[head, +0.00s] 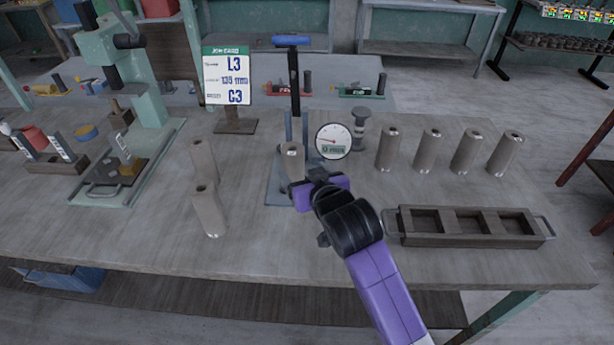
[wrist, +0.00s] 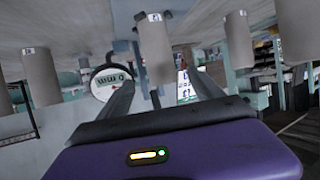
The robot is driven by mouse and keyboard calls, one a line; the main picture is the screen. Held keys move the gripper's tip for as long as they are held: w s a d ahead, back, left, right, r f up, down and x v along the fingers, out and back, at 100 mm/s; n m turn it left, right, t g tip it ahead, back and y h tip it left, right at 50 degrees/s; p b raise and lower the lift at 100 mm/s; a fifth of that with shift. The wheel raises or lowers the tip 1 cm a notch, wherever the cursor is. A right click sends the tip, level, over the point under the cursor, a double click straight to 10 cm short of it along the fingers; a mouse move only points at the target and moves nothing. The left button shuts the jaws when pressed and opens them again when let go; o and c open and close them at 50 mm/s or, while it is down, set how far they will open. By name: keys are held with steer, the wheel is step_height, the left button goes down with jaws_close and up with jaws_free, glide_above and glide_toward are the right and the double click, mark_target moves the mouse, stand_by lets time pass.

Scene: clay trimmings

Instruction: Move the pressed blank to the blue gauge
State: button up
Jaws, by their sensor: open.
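The gauge has a blue handle (head: 292,41) on a dark column, a blue-grey base (head: 275,190) and a round dial (head: 333,141). The dial also shows upside down in the wrist view (wrist: 110,83), apparently reading 0 mm. A grey-brown cylindrical blank (head: 292,162) stands upright at the gauge, its lower part hidden by my gripper. I cannot tell by looks whether it is the pressed one. My gripper (head: 303,180) is open just in front of it. In the wrist view, a blank (wrist: 155,55) shows between the spread fingers; contact cannot be told.
Several similar cylinders (head: 388,148) stand at the right, and two more (head: 208,212) at the left. A three-compartment tray (head: 470,240) lies at the front right. A green press (head: 150,100) and a job card reading L3, C3 (head: 227,75) stand behind left.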

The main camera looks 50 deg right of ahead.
steer(key=shift+v, duration=0.95)
steer(key=s+a+f, duration=0.2)
steer(key=s+a+f+n+y, duration=0.1)
steer(key=s+a, duration=0.1)
steer(key=a, duration=0.1)
steer(key=s+a+f+n+t+y, duration=0.1)
steer(key=s+a+f, duration=0.1)
steer(key=a, duration=0.1)
steer(key=shift+s+a+f, duration=0.1)
steer(key=shift+s+f, duration=0.3)
steer(key=s+a+r+n+t+y, duration=0.1)
steer(key=s+a, duration=0.4)
steer(key=s, duration=0.6)
steer(key=s+a+r+n+t+y, duration=0.1)
steer(key=s+a, duration=0.5)
steer(key=s, duration=0.6)
steer(key=r+n+y, duration=0.1)
steer(key=n+y, duration=0.1)
steer(key=shift+s+a+r+y, duration=0.15)
steer(key=shift+s+r+y, duration=0.05)
steer(key=shift+s+y, duration=0.15)
